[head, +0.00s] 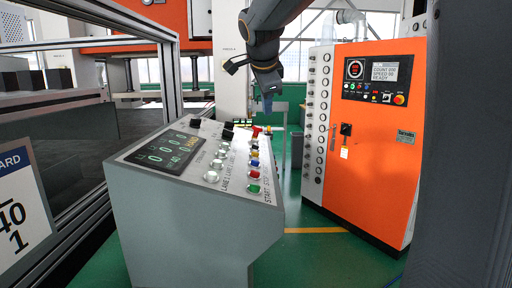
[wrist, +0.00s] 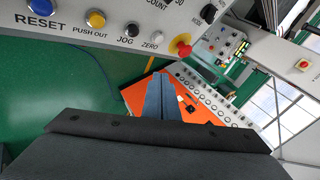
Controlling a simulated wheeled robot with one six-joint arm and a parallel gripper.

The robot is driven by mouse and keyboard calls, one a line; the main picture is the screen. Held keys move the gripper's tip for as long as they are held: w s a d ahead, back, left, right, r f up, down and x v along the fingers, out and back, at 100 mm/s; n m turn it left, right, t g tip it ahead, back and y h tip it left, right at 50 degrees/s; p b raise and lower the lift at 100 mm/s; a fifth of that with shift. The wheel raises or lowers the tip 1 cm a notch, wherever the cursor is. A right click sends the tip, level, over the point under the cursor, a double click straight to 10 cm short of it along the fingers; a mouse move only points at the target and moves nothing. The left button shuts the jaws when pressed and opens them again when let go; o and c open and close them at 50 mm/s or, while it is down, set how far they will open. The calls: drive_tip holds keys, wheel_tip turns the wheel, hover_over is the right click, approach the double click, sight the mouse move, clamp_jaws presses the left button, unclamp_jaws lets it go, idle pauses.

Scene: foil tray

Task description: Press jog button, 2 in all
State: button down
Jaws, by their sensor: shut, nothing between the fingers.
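The grey control console (head: 190,225) stands left of centre in the head view, with buttons on its sloped top. My gripper (head: 267,106) is in the air past the console's far right corner in the head view. In the wrist view, my gripper (wrist: 160,76) has its blue-grey fingers together, empty, apart from the panel. The jog button is too small to single out in the head view.
A red emergency knob (wrist: 181,45) stands up from the panel near the zero button. The blue reset button (wrist: 41,7) is at its left. An orange cabinet (head: 375,165) stands at right. A framed machine (head: 60,110) is at left. Green floor is clear between console and cabinet.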

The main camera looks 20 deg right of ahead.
drive_tip(key=f+b, duration=0.1)
drive_tip(key=f, duration=0.1)
drive_tip(key=a+f+b, duration=0.1)
drive_tip(key=f, duration=0.1)
drive_tip(key=w+f+b, duration=0.1)
drive_tip(key=f, duration=0.1)
drive_tip(key=shift+a+f, duration=0.2)
drive_tip(key=shift+a, duration=0.2)
drive_tip(key=shift+a+f+b, duration=0.2)
drive_tip(key=shift+f+b, duration=0.55)
drive_tip(key=shift+b, duration=0.3)
drive_tip(key=shift+a+f+b, duration=0.25)
drive_tip(key=shift+f+b, duration=0.6)
drive_tip(key=shift+b, duration=0.5)
idle(1.5)
drive_tip(key=shift+r, duration=0.1)
idle(0.3)
drive_tip(key=shift+d+r+p, duration=0.2)
drive_tip(key=shift+r+p, duration=0.1)
drive_tip(key=shift+r, duration=0.45)
drive_tip(key=r+p, duration=0.1)
drive_tip(key=d+r, duration=0.1)
drive_tip(key=r, duration=0.1)
drive_tip(key=r+p, duration=0.1)
drive_tip(key=shift+s+d+r+p, duration=0.2)
drive_tip(key=shift+s+r+p, duration=0.1)
drive_tip(key=shift+r+p, duration=0.1)
idle(0.7)
